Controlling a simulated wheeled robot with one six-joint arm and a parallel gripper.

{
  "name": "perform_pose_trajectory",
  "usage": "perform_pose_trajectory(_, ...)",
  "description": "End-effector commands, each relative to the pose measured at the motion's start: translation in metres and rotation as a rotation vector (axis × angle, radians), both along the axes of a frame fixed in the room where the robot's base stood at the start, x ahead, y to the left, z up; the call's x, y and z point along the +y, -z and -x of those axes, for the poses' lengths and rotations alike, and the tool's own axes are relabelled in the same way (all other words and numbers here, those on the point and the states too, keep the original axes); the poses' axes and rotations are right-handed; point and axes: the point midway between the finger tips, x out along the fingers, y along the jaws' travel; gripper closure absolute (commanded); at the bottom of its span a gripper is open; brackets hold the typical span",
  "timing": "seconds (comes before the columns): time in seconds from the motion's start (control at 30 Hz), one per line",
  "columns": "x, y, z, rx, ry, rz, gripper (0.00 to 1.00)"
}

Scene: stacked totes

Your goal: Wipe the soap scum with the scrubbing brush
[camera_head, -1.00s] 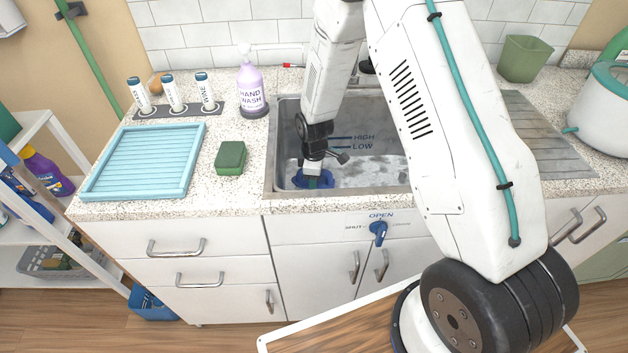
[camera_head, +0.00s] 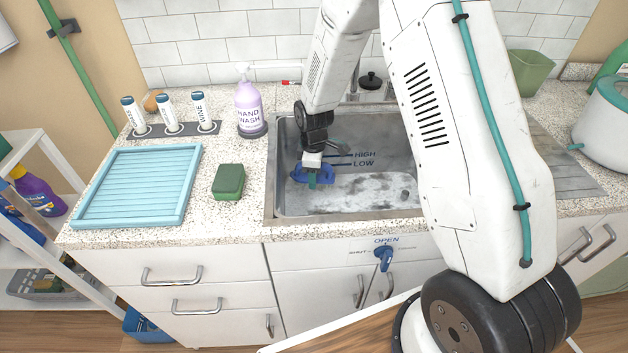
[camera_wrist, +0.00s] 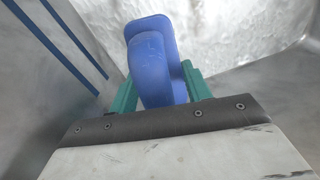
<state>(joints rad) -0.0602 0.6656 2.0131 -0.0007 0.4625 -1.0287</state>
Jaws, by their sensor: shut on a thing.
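My gripper (camera_head: 312,177) is inside the sink at its left side, with its green fingers shut on a blue scrubbing brush (camera_head: 325,172). In the wrist view the blue brush (camera_wrist: 152,62) sits between the green fingers (camera_wrist: 160,92). The brush's bristles are hidden. Whitish-grey soap scum (camera_head: 365,192) lies in patches over the sink floor, to the right of the brush; it also shows in the wrist view (camera_wrist: 225,35). Whether the brush touches the sink floor is unclear. My arm hides the right part of the sink.
The steel sink (camera_head: 283,150) has HIGH and LOW lines on its back wall. A green sponge (camera_head: 228,181), a blue tray (camera_head: 128,218) and a hand wash bottle (camera_head: 249,105) stand left of it. A blue drain knob (camera_head: 385,258) is on the cabinet front.

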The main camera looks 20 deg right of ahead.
Motion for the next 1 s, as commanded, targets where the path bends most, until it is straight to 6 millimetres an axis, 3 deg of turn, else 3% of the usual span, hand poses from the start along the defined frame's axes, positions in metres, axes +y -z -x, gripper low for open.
perform_pose_trajectory(0.4,0.004,-0.03,0.0,0.0,-0.006,0.0,0.88)
perform_pose_trajectory(1.0,0.005,-0.032,0.0,0.0,-0.006,0.0,0.88)
